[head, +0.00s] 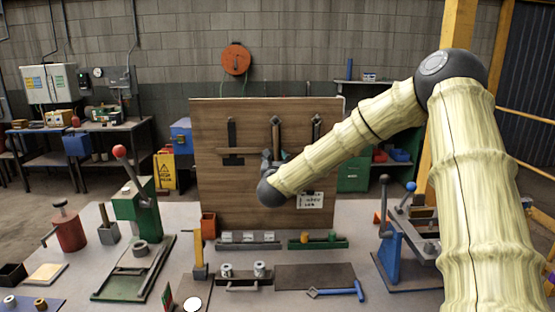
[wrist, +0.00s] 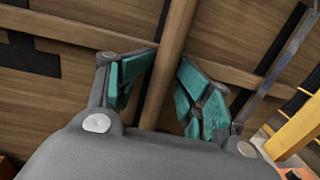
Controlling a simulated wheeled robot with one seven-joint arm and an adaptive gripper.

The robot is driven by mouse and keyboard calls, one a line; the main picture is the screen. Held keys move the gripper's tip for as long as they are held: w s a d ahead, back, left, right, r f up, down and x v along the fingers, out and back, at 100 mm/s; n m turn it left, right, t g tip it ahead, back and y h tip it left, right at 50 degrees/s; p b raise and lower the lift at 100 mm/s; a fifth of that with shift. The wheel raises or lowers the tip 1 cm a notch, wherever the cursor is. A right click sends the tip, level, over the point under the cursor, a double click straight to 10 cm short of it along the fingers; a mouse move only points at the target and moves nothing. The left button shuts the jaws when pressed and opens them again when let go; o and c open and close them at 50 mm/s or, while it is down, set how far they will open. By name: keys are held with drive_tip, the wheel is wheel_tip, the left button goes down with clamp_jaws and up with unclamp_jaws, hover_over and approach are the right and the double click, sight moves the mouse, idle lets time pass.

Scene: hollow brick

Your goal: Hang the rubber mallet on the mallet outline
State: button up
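The upright wooden board (head: 225,195) carries several dark tool outlines. A T-shaped outline (head: 231,135) is at left, another (head: 276,135) is above my gripper, and a third (head: 316,127) is partly behind my arm. I cannot tell which is the mallet's. My gripper (head: 270,158) is close in front of the board. In the wrist view, a wooden handle (wrist: 172,70), apparently the rubber mallet's, runs between the teal fingers of my gripper (wrist: 168,72). The fingers sit close on both sides and look shut on it. The mallet's head cannot be made out.
A blue-handled tool (head: 340,292) lies on the grey table (head: 75,275). A green press (head: 140,205) stands left and a blue one (head: 390,250) right. Trays and blocks line the table below the board. A white label (head: 310,201) is low on the board.

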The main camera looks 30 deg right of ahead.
drive_tip(key=v, duration=1.2)
drive_tip(key=shift+d, duration=0.1)
